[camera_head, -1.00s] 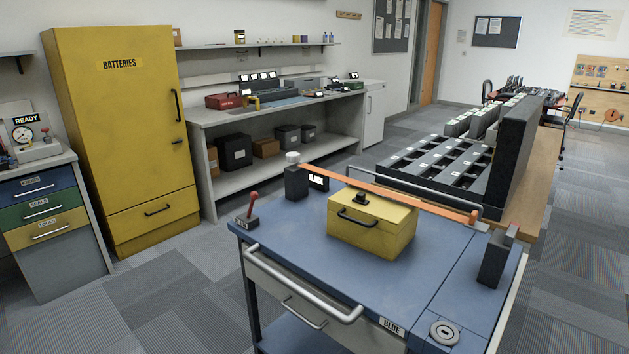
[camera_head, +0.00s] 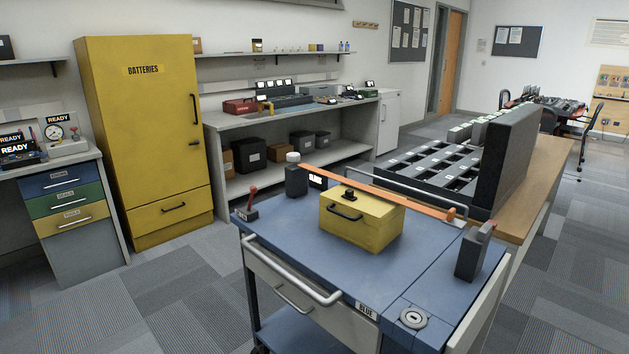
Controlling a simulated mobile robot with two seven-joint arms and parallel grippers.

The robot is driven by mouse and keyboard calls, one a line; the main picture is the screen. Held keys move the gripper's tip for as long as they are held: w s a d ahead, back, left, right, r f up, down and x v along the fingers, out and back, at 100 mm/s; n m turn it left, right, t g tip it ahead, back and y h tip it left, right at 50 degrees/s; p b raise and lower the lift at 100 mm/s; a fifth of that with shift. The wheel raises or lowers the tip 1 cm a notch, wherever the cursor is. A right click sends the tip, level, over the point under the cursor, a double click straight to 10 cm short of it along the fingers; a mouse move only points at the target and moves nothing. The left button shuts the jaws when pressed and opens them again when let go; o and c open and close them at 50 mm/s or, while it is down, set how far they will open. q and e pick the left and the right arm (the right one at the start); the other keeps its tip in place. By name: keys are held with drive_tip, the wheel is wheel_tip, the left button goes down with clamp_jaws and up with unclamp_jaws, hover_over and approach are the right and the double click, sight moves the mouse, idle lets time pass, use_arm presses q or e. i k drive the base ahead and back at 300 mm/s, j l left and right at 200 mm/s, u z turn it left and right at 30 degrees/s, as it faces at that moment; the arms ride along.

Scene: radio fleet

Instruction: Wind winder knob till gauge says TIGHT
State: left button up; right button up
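A dark block (camera_head: 296,182) stands on the far edge of the blue cart top (camera_head: 285,250). A white round knob (camera_head: 293,157), probably the winder knob, sits on top of it. Beside it a small dark display (camera_head: 317,180), probably the gauge, has a lit white face; its word is too small to read. An orange strap (camera_head: 395,193) runs from there, over or behind a yellow box (camera_head: 361,218), to a dark post (camera_head: 474,252) at the cart's right. The strap's contact with the box is unclear. Neither of my grippers is in view.
A red-handled lever (camera_head: 247,203) stands at the cart's left corner and a round fitting (camera_head: 413,317) at its front right. A rail handle (camera_head: 290,280) runs along the front. A yellow batteries cabinet (camera_head: 150,130) stands left. Carpet lies open left of the cart.

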sight(291, 156)
drive_tip(key=j+z, duration=0.1)
drive_tip(key=z, duration=0.7)
drive_tip(key=i+j+z, duration=0.1)
drive_tip(key=j+z, duration=0.85)
drive_tip(key=j, duration=0.3)
drive_tip(key=k+j+z, duration=0.15)
drive_tip(key=j, duration=0.75)
drive_tip(key=k+j+z, duration=0.1)
drive_tip(key=j, duration=0.35)
drive_tip(key=k+j, duration=0.1)
drive_tip(key=j, duration=0.35)
drive_tip(key=j+z, duration=0.1)
drive_tip(key=j, duration=0.35)
drive_tip(key=k, duration=0.05)
